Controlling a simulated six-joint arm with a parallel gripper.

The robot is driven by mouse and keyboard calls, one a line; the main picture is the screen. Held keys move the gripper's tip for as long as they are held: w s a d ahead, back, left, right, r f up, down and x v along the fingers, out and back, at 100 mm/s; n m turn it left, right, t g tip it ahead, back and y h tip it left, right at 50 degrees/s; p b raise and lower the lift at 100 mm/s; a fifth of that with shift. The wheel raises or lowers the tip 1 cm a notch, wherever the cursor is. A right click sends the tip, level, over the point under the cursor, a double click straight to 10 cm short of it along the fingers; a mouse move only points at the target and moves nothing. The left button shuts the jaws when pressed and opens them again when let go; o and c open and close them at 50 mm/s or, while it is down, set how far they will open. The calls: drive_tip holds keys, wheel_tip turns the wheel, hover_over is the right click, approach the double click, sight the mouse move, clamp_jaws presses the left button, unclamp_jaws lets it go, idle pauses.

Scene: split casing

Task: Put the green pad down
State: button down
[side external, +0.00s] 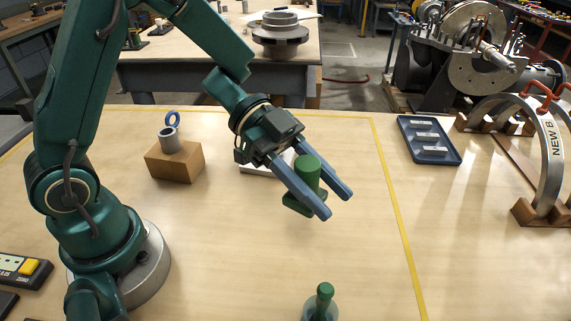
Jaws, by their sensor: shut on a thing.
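The green pad (307,172) shows as an upright green cylinder with a flat green base below it. My gripper (338,204) has its two blue fingers on either side of the green cylinder and is shut on it. The pad appears to be held above the wooden table (240,265); the exact height cannot be told from this view. Part of the pad's base is hidden behind the near finger.
A wooden block (174,163) with a grey ring-topped part stands at left. A white object (262,168) lies behind my gripper. A green-knobbed item (324,292) stands at the front edge. A blue tray (429,140) and a casing half (549,155) are at right. The table's middle is clear.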

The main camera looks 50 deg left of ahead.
drive_tip(key=s+a+m+g, duration=0.3)
drive_tip(key=s+a+g, duration=0.1)
drive_tip(key=s+a, duration=0.35)
drive_tip(key=shift+t, duration=0.3)
drive_tip(key=s+d+f, duration=0.1)
drive_tip(key=d+f, duration=0.1)
drive_tip(key=d, duration=0.1)
drive_tip(key=s+d+f, duration=0.2)
drive_tip(key=d, duration=0.2)
drive_tip(key=s+d+f, duration=0.2)
drive_tip(key=d+f, duration=0.1)
drive_tip(key=d, duration=0.1)
drive_tip(key=shift+s, duration=0.25)
drive_tip(key=shift+w+f, duration=0.1)
drive_tip(key=shift+f, duration=1.85)
drive_tip(key=shift+f, duration=0.2)
drive_tip(key=shift+c, duration=2.2)
unclamp_jaws()
drive_tip(key=shift+r, duration=0.1)
